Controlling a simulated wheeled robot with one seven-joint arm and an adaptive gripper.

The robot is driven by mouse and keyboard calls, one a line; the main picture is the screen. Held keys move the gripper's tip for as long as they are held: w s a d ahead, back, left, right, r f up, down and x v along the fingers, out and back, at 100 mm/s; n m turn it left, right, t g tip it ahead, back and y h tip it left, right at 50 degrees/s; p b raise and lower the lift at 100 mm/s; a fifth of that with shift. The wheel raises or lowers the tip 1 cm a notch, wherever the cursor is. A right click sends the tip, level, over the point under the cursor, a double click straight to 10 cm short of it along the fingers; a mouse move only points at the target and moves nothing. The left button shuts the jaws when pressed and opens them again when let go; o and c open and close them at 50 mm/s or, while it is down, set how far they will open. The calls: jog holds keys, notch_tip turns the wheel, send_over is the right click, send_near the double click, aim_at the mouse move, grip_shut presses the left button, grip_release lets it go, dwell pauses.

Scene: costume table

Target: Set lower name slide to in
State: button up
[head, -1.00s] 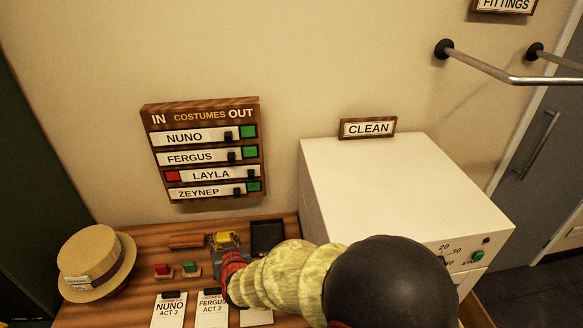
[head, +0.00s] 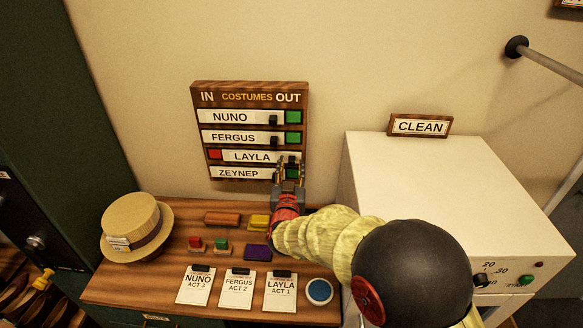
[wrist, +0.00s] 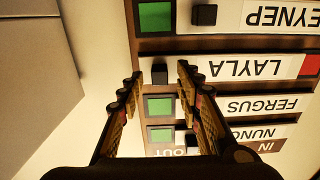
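The wooden name board (head: 250,87) hangs on the wall, with IN at left and OUT at right. The NUNO (head: 232,117), FERGUS (head: 232,137) and ZEYNEP (head: 236,173) slides sit left; green shows right of NUNO and FERGUS. The LAYLA slide (head: 250,156) sits right, with red at its left. In the upside-down wrist view, LAYLA's black knob (wrist: 160,72) lies between the open fingers of my gripper (wrist: 158,75); contact is unclear. ZEYNEP's knob (wrist: 204,14) is just outside them, beside its green patch (wrist: 156,16). In the head view my gripper (head: 287,168) covers ZEYNEP's right end.
Below are a straw hat (head: 135,222), several small coloured items, name cards including LAYLA (head: 280,292), and a blue disc (head: 319,290) on the wooden table (head: 125,288). A white box (head: 440,180) with a CLEAN sign (head: 419,125) stands at right.

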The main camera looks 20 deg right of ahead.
jog(key=shift+w+d, duration=0.15)
jog(key=shift+w, duration=0.2)
jog(key=shift+c, duration=0.2)
jog(key=c, duration=0.8)
grip_shut()
